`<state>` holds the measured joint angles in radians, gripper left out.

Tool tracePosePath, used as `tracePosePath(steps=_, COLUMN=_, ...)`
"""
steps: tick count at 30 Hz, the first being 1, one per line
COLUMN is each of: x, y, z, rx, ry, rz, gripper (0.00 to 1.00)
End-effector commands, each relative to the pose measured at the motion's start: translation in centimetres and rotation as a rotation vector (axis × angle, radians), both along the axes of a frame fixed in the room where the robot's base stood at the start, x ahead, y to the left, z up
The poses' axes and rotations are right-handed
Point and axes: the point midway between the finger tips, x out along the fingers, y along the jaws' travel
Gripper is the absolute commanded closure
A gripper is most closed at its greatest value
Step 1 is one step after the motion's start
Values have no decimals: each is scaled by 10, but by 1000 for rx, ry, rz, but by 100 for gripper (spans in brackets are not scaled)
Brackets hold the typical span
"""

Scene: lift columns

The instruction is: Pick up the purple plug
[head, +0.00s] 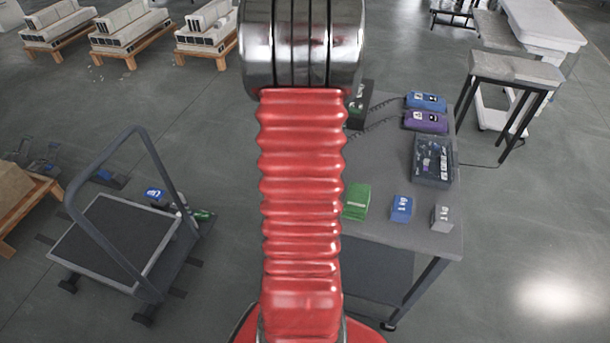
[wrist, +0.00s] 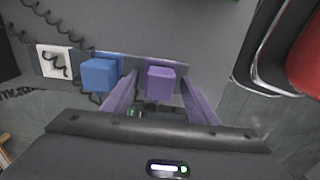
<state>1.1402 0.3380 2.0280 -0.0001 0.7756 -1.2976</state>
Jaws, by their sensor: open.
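In the wrist view a purple block (wrist: 161,82), which looks like the purple plug, sits on a grey strip beside a blue block (wrist: 100,74). My gripper (wrist: 159,78) is open, with one purple finger on each side of the purple block. I cannot tell whether the fingers touch it or how far along it they reach. In the head view my red arm hides the gripper and the plug. A purple case (head: 425,121) lies at the table's far end there, with a coiled dark cord beside it.
The grey table (head: 400,260) also bears a blue case (head: 426,101), a dark tray (head: 433,160), and green (head: 356,201), blue (head: 401,208) and grey (head: 441,217) boxes. A cart (head: 120,240) stands on the left. A white socket (wrist: 55,61) with a coiled cord is left of the blue block.

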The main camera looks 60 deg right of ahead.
Motion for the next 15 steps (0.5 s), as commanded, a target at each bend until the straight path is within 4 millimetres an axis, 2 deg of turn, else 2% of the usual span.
tracePosePath(steps=5, x=0, y=0, z=0, rx=0, ry=0, rz=0, gripper=48)
tracePosePath(steps=15, x=0, y=0, z=0, rx=0, ry=0, rz=0, gripper=72)
